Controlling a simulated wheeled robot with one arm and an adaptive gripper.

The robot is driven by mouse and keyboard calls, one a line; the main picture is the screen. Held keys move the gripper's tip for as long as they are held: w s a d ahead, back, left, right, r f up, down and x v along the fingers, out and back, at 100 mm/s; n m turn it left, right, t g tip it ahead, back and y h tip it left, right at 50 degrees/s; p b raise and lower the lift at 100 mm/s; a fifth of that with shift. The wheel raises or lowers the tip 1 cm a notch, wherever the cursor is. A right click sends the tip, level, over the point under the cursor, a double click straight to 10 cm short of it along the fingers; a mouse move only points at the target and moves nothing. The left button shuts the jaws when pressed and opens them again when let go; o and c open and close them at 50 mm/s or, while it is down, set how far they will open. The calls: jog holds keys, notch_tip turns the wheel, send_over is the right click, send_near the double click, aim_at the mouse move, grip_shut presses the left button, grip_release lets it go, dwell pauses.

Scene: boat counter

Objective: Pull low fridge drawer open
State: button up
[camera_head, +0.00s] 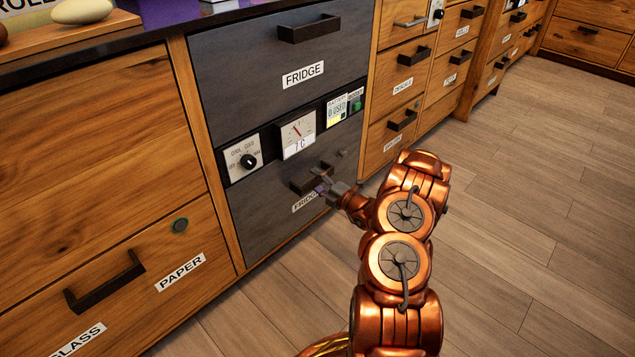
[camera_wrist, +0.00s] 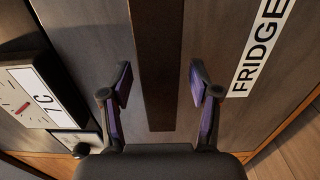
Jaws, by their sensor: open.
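The low fridge drawer (camera_head: 260,215) is a dark grey front below the dial panel, flush with the cabinet as far as I can see. Its dark bar handle (camera_head: 305,180) is partly hidden by my gripper (camera_head: 328,190). In the wrist view the handle (camera_wrist: 157,70) runs lengthwise between the two purple-padded fingers of my gripper (camera_wrist: 160,90). The fingers are open, with a gap on each side of the handle. The FRIDGE label (camera_wrist: 262,45) is to the right of the handle in that view.
The upper fridge drawer (camera_head: 270,70) is above the panel with dial (camera_head: 298,133) and knob (camera_head: 248,161). Wooden drawers stand on both sides, including the PAPER drawer (camera_head: 90,230) at left. The wooden floor (camera_head: 530,170) is clear at right.

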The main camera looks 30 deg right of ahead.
jog(key=shift+c, duration=0.3)
grip_shut()
dwell(0.3)
